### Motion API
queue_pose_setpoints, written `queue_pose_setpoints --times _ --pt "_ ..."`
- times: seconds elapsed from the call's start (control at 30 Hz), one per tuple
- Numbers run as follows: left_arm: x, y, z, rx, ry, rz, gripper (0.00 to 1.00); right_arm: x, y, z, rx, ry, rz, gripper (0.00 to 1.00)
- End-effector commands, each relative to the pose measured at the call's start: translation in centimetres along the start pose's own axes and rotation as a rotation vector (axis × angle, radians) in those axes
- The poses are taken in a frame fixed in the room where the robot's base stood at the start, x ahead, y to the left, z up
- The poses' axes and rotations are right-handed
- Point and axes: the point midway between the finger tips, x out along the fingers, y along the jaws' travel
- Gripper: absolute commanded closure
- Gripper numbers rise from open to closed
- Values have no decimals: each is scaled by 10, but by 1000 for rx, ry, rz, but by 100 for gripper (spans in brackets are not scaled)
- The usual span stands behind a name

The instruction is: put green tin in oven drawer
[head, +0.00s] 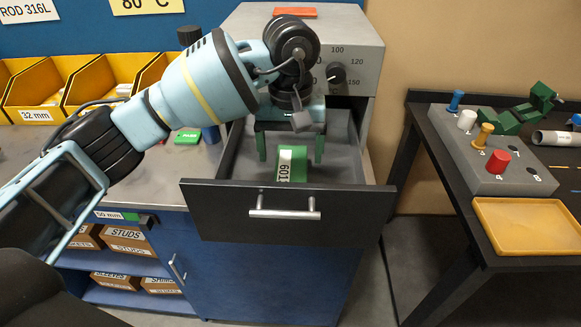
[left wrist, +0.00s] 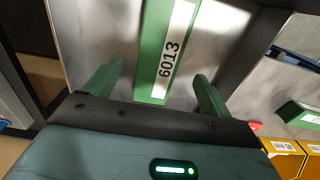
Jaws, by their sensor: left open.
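The green tin (head: 304,171), with a white label, lies inside the open oven drawer (head: 238,191). In the left wrist view the tin (left wrist: 153,58) shows its label reading 6013 and lies on the drawer's grey metal floor (left wrist: 205,50). My left gripper (head: 290,155) is over the drawer, pointing down, with its green fingers apart and the tin below and between them in the picture. In the left wrist view the fingers (left wrist: 157,88) stand on either side of the tin, and I see no contact. My right gripper is not in view.
The grey oven (head: 362,58) with a dial stands behind the drawer. Yellow bins (head: 37,98) line the bench at left. At right a dark table holds a peg block (head: 487,170) and a yellow tray (head: 522,248). A floor gap separates them.

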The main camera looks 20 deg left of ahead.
Motion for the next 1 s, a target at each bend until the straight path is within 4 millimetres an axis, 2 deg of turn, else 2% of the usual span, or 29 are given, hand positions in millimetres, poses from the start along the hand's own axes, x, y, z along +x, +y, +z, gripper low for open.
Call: queue_pose_setpoints --times 0.1,0.33,0.5,1.0 --pt "-22 1 0 -1 2 1 17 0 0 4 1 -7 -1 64" --pt "-47 0 0 -1 -1 -1 17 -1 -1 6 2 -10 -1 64" --pt "-53 0 0 -1 -2 0 17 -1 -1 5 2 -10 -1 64" --pt "-52 0 0 0 -2 0 17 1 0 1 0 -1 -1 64"
